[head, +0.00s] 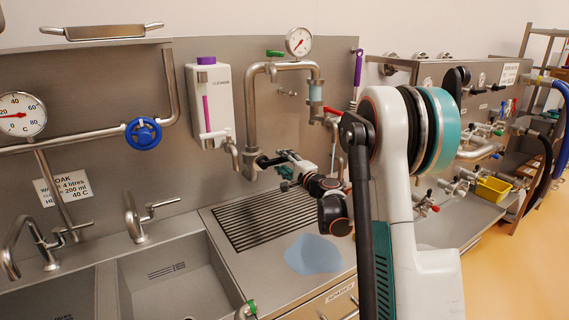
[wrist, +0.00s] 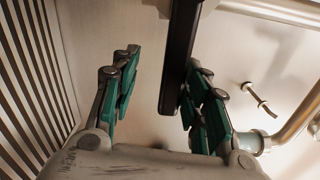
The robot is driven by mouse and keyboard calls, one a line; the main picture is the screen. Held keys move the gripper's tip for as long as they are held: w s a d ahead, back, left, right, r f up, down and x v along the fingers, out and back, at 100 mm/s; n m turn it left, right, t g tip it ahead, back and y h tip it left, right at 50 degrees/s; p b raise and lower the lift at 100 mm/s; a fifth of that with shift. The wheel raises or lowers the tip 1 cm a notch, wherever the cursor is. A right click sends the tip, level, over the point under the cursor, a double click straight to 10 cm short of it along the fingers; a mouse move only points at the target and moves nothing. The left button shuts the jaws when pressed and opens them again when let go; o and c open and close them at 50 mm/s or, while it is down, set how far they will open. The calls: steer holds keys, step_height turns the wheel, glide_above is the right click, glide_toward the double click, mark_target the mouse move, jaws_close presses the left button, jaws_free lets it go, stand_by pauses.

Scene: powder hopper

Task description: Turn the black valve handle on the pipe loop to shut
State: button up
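The black valve handle (wrist: 181,50) shows in the wrist view as a long dark bar coming down from the top edge. It lies between my gripper's fingers (wrist: 162,68), close to the right finger and well apart from the left one. I cannot tell whether it touches the right finger. My gripper is open, with green pads on both fingers. In the head view, my gripper (head: 279,166) is at the lower left part of the steel pipe loop (head: 249,105). The black handle (head: 262,160) shows there only as a small dark piece, partly hidden by the gripper.
A pressure gauge (head: 299,42) and a green handle (head: 275,53) sit on top of the loop. A white dispenser (head: 209,103) hangs to its left. A slotted drain (head: 262,214) and a blue cloth (head: 313,254) lie below. A blue handwheel (head: 143,132) is farther left.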

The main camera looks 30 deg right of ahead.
steer(key=s, duration=1.2)
steer(key=shift+d, duration=0.25)
